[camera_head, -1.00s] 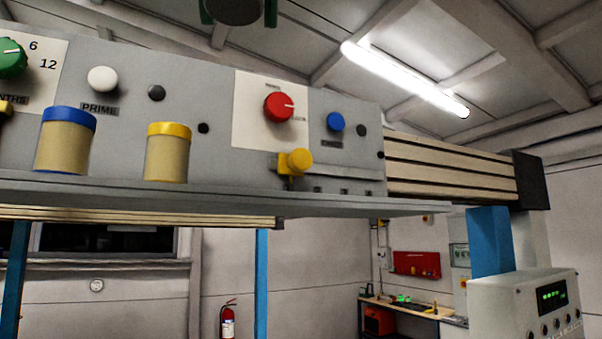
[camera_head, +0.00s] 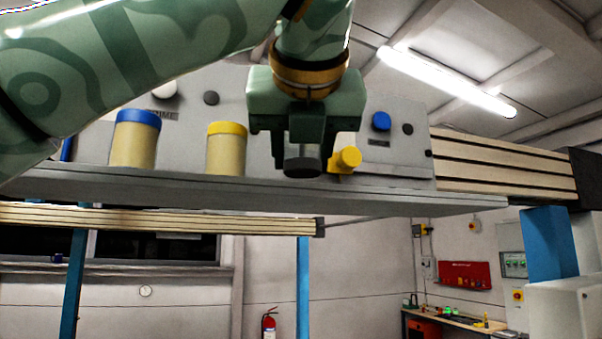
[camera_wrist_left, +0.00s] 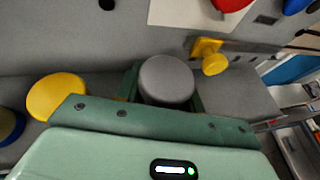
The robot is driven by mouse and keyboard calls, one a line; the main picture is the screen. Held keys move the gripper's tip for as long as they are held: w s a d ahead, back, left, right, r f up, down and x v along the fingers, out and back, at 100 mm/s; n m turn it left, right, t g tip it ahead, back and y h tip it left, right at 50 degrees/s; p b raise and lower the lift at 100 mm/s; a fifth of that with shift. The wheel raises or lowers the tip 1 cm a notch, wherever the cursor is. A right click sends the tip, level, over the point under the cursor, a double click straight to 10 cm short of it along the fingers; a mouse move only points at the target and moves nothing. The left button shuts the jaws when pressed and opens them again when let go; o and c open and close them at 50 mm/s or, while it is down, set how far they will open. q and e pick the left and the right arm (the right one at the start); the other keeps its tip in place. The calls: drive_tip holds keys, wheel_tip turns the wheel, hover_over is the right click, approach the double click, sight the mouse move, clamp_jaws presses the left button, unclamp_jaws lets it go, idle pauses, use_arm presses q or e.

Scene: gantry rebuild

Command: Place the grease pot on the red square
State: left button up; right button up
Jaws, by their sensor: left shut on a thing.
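My left gripper (camera_head: 303,140) is shut on a dark grey round pot (camera_head: 303,167) and holds it in front of the grey panel, at the shelf (camera_head: 385,186). I take this to be the grease pot. In the left wrist view, the round grey top of the pot (camera_wrist_left: 166,79) sits between the green fingers. I cannot tell whether its base touches the shelf. No red square shows; the gripper and pot hide part of the shelf. My right gripper is not in view.
A yellow-lidded pot (camera_head: 227,150) and a blue-lidded pot (camera_head: 135,140) stand on the shelf left of the held pot. A yellow knob (camera_head: 346,160) juts out close on its right. The panel rises behind. A red knob (camera_wrist_left: 232,4) shows in the left wrist view.

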use_arm(q)
drive_tip(key=shift+w+f, duration=0.2)
drive_tip(key=shift+f, duration=0.95)
drive_tip(key=shift+s, duration=0.15)
drive_tip(key=shift+f, duration=0.1)
drive_tip(key=o, duration=1)
drive_tip(key=shift+o, duration=0.2)
drive_tip(key=shift+r, duration=0.3)
drive_tip(key=v, duration=1.1)
drive_tip(key=shift+s+b, duration=0.35)
drive_tip(key=shift+s, duration=0.05)
